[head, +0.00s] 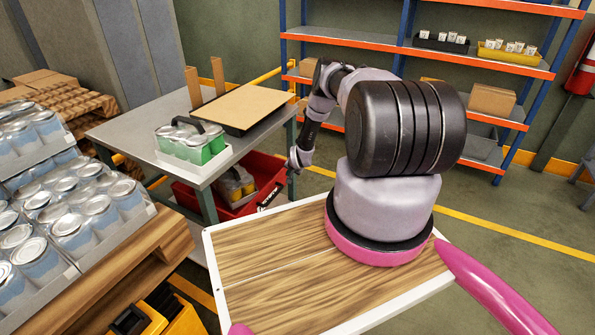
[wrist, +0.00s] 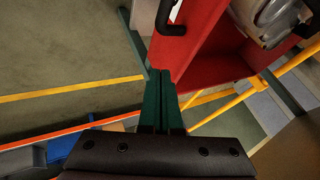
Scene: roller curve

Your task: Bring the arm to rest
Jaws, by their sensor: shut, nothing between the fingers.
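My gripper (wrist: 160,78) shows in the wrist view with its two dark green fingers side by side and touching, nothing between them. It points toward a red bin (wrist: 190,45), which lies beyond the fingertips. In the head view my arm is folded, with its forearm hanging down beside the right end of a grey work table (head: 113,136). There the hand is small, close to the red bin (head: 268,168) under the table, and its fingers are hard to make out.
On the table stand a carrier of green cans (head: 205,148) and a black tray with a cardboard sheet (head: 247,106). Trays of blue cans (head: 75,230) sit on a pallet at left. Orange shelves (head: 345,40) stand behind. Open floor (head: 500,205) lies at right.

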